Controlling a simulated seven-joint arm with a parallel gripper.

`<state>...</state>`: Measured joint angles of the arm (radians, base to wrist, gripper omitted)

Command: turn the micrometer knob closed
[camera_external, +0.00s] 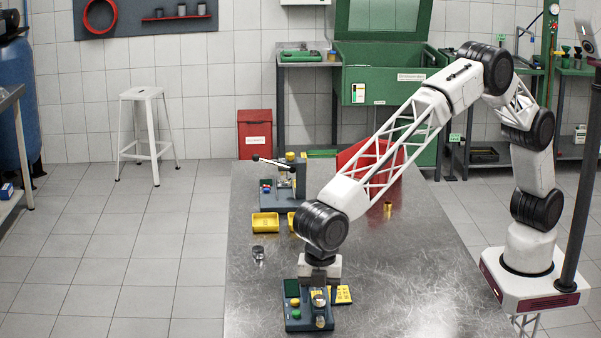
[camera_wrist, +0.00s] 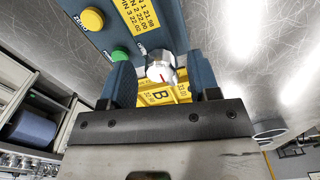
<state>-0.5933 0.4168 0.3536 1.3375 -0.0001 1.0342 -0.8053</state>
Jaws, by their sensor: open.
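The micrometer station is a blue-grey device (camera_external: 297,324) at the front of the metal table, with a green button and a yellow button. In the wrist view, its silver micrometer knob (camera_wrist: 161,69) carries a red mark and sits beside the green button (camera_wrist: 120,55). My gripper (camera_wrist: 160,62) is open, with one blue-grey finger on each side of the knob. Gaps show between the knob and the fingers; contact is not visible. In the external view, my gripper (camera_external: 319,284) is pointing down over the device and hides part of it.
A yellow label plate (camera_external: 343,295) lies right of the device. A small clear cylinder (camera_external: 258,253) and yellow trays (camera_external: 265,222) stand farther back, before a second blue-grey station with a lever (camera_external: 285,193). The table's right front is clear.

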